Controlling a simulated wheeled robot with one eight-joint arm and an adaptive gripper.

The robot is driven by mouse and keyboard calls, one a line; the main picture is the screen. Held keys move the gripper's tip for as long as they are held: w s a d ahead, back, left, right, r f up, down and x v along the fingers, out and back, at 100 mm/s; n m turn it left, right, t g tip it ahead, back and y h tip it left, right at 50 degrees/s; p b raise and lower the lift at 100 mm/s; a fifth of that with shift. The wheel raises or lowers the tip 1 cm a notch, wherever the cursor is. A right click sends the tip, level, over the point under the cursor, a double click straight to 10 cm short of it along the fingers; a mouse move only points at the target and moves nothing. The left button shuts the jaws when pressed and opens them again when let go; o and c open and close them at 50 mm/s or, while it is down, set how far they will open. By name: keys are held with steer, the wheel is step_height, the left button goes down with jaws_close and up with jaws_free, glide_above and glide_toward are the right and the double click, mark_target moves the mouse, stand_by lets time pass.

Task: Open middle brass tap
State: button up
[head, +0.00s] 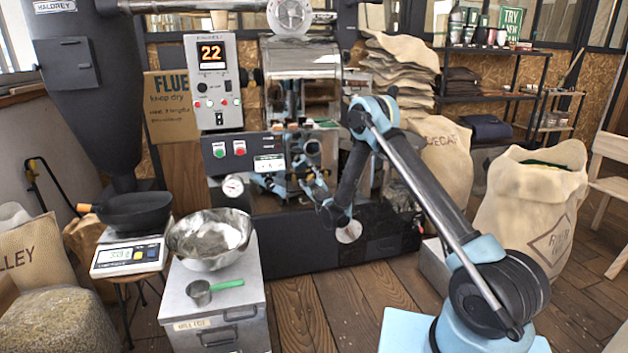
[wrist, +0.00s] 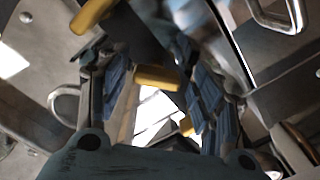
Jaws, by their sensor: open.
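My gripper (wrist: 158,85) is open in the wrist view, with one blue-padded finger on each side. A brass bar-shaped piece (wrist: 155,77) shows between the two fingers; I cannot tell whether either pad touches it. Another brass piece (wrist: 92,15) shows at the upper left, and a third (wrist: 300,146) at the lower right edge. Which of them is the middle tap is not certain from this close view. In the head view my gripper (head: 313,183) is at the front of the roaster (head: 300,240); the taps cannot be made out there.
A steel bowl (head: 209,234) and a green-handled scoop (head: 201,293) are on a metal cabinet (head: 216,318) at left. A scale (head: 130,256) bears a black pan (head: 135,211). Sacks (head: 528,200) stand at right. The wooden floor before the roaster is partly clear.

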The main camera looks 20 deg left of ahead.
steer(key=shift+w+a, duration=0.2)
steer(key=shift+w, duration=0.3)
steer(key=shift+d, duration=0.1)
steer(key=c, duration=1.1)
steer(key=shift+n, duration=0.4)
steer(key=n, duration=0.4)
steer(key=shift+n, duration=0.3)
steer(key=n, duration=0.4)
steer(key=shift+n, duration=0.4)
steer(key=shift+s, duration=0.1)
